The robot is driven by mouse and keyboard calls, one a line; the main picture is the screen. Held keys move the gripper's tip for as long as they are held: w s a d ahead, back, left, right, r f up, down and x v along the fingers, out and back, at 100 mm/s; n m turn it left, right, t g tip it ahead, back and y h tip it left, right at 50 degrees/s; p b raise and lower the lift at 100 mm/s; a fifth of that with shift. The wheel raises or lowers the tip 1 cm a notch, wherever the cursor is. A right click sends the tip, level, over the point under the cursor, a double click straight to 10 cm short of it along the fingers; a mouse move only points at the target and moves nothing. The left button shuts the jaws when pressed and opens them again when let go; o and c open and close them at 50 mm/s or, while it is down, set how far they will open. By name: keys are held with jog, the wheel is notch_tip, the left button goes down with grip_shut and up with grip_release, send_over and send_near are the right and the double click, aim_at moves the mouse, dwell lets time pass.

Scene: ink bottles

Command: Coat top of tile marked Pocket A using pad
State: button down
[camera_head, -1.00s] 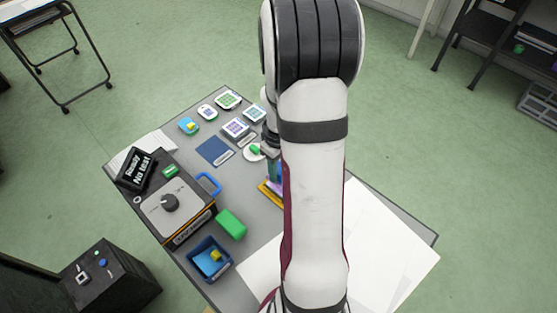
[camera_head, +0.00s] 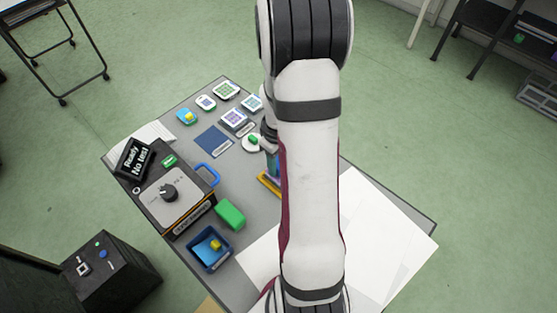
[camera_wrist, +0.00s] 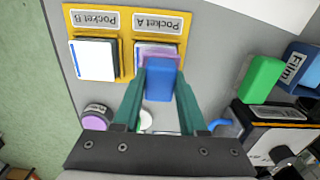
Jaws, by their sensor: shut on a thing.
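My gripper (camera_wrist: 160,74) has teal fingers, shut on a blue block-shaped pad (camera_wrist: 159,88) with a pinkish-purple far end. In the wrist view the pad is over the tile marked Pocket A (camera_wrist: 156,46), in the yellow holder (camera_wrist: 127,30). Most of this tile is hidden by the pad; only a pale strip shows near the label. I cannot tell whether pad and tile touch. A white tile with a blue edge (camera_wrist: 94,60) sits in Pocket B beside it. In the head view my arm hides most of the holder (camera_head: 268,182) and the gripper.
A green block (camera_head: 231,214) and a blue tray (camera_head: 203,261) with a yellow-topped item stand left of the arm. Several small tiles and pads lie at the back. White sheets (camera_head: 375,225) cover the right side.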

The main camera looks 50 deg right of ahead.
jog(key=shift+f, duration=0.75)
jog(key=shift+d+r, duration=0.1)
jog(key=shift+d, duration=1.9)
jog(key=shift+a+f, duration=0.2)
jog(key=shift+a, duration=1.9)
jog(key=shift+r, duration=3.05)
jog(key=shift+d, duration=0.1)
jog(key=shift+r, duration=1.55)
